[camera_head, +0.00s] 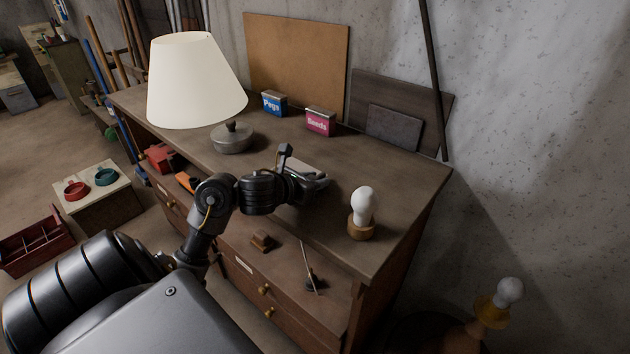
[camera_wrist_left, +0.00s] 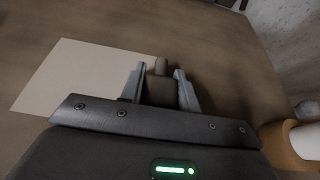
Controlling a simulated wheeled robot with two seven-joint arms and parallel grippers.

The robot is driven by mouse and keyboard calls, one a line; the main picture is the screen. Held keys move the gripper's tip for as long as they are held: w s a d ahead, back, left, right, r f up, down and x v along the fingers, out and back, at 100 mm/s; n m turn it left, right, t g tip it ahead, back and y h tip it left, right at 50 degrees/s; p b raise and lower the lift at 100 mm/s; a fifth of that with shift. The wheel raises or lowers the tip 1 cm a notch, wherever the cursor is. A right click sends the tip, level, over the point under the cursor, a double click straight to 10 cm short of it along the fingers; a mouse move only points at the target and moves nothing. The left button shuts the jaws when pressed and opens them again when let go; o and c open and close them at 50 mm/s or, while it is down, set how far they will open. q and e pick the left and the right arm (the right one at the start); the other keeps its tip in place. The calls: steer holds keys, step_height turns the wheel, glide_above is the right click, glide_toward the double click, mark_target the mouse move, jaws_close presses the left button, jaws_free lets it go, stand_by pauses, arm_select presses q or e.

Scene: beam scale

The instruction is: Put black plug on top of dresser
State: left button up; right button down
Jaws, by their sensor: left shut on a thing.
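My left gripper (camera_head: 316,180) is over the front part of the dresser (camera_head: 400,172) top, next to a pale flat sheet (camera_wrist_left: 70,78). In the left wrist view its fingers (camera_wrist_left: 161,88) are shut on a small dark piece with a rounded tip, which looks like the black plug (camera_wrist_left: 160,68). In the head view the gripper hides the plug. I cannot tell whether the plug touches the dresser top. My right gripper is not in view.
A white bulb (camera_head: 364,203) on a wooden base stands right of the gripper. A lamp (camera_head: 195,80), a lidded pot (camera_head: 232,138), a blue box (camera_head: 273,104) and a pink box (camera_head: 320,121) stand farther back. Below, an open drawer holds a brown block (camera_head: 262,242). The middle top is clear.

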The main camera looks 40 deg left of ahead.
arm_select(q)
steer(key=shift+f, duration=0.15)
steer(key=o, duration=0.8)
steer(key=shift+o, duration=0.8)
